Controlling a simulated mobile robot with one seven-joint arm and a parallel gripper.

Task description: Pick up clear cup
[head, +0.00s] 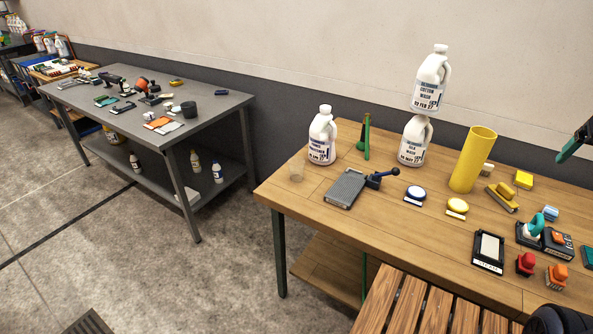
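The cup appears upright.
Two stacked white jugs (414,142), a yellow cylinder (474,160) and a green upright tool (366,136) stand behind. Several small tools and stamps crowd the table's right side. A slatted wooden bench (428,305) stands in front. A grey table (150,110) stands left, with open floor between.

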